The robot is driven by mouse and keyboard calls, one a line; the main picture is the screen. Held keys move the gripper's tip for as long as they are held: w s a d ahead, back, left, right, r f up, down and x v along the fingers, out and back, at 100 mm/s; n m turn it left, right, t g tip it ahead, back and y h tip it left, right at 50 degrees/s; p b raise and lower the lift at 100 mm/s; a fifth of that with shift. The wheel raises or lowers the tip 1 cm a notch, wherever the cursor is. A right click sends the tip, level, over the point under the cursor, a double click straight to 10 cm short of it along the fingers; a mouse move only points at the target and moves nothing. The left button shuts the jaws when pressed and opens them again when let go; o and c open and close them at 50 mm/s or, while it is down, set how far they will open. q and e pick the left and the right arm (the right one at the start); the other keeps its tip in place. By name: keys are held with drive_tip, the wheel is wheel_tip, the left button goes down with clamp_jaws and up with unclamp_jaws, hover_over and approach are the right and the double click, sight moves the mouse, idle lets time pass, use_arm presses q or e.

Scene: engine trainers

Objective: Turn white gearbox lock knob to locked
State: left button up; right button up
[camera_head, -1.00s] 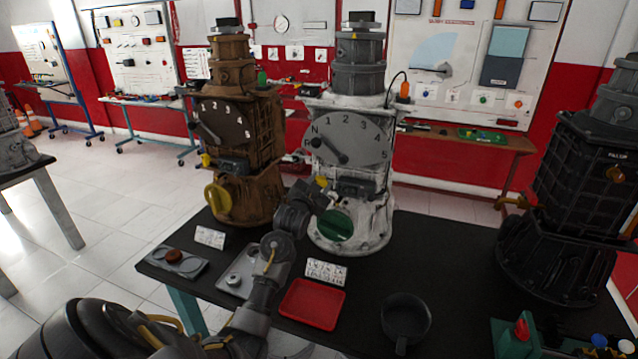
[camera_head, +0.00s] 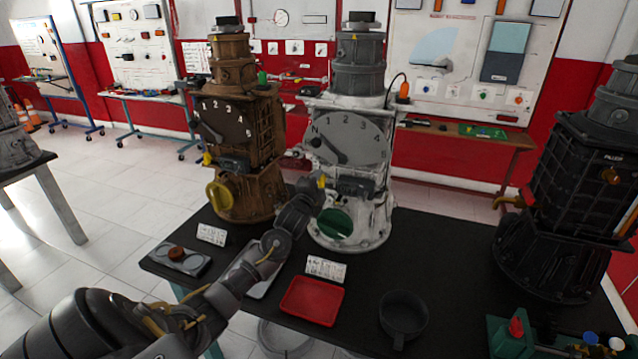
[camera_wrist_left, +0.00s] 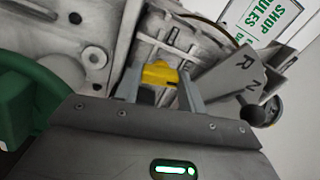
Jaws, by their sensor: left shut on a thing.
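The white gearbox (camera_head: 375,212) stands on the black table, with a grey numbered dial (camera_head: 362,135) on its front and a green round part (camera_head: 334,223) low down. Its small yellow lock knob (camera_head: 321,182) is at the left, below the dial. My left gripper (camera_head: 316,187) reaches it from the front left. In the left wrist view, the yellow knob (camera_wrist_left: 160,73) sits between the two fingers (camera_wrist_left: 162,88), which are shut on it. The gripper partly hides the knob in the head view, and any lock markings are too small to read. My right gripper is not in view.
A brown gearbox (camera_head: 255,190) stands close on the left, a black one (camera_head: 560,200) at the right.

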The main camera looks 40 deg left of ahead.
use_arm(q)
drive_tip(key=shift+m, duration=1.1)
drive_tip(key=o, duration=1)
drive_tip(key=shift+b+v, duration=1.05)
drive_tip(key=shift+v, duration=4.35)
